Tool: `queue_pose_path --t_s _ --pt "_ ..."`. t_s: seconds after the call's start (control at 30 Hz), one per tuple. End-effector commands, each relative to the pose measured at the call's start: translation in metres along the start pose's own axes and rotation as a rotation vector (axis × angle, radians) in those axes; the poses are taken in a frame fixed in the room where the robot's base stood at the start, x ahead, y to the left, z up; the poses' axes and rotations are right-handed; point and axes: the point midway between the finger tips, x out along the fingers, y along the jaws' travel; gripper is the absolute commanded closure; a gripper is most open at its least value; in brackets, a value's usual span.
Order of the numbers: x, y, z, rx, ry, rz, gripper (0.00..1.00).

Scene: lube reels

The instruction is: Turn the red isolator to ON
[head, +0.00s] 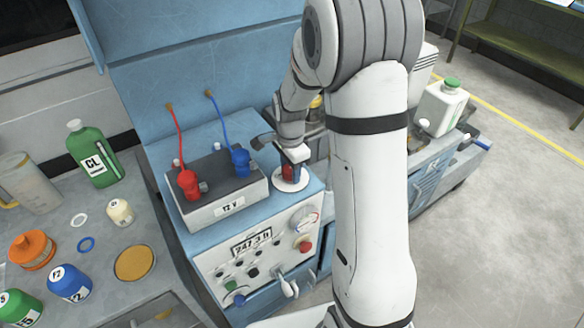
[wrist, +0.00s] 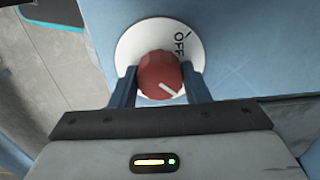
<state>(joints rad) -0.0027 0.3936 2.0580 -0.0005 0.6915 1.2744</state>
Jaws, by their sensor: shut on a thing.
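The red isolator (wrist: 159,73) is a round red knob with a white pointer line on a white disc. The disc (wrist: 133,50) carries the word OFF and a tick at its upper right. The pointer line aims to the lower right, away from the OFF tick. No ON label shows; the disc's lower part is hidden. My gripper (wrist: 160,85) has its two blue fingers closed on the knob's sides. In the head view the isolator (head: 288,174) is on the blue cabinet's top, with my gripper (head: 292,170) over it.
A grey 12 V battery (head: 228,204) with red and blue clamps stands left of the isolator. The blue cabinet's front panel (head: 215,262) carries a display, a gauge and knobs. Bottles and caps cover the bench at left. A white jug (head: 441,108) stands behind at right.

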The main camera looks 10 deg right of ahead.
Motion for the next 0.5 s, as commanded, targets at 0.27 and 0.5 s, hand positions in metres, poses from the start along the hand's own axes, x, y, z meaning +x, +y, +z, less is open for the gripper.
queue_pose_path --t_s 0.27,0.5 --pt "-0.0014 -0.0018 0.0003 0.001 0.001 -0.006 0.41" --pt "-0.0006 -0.001 0.0003 0.0 0.0 -0.003 0.36"
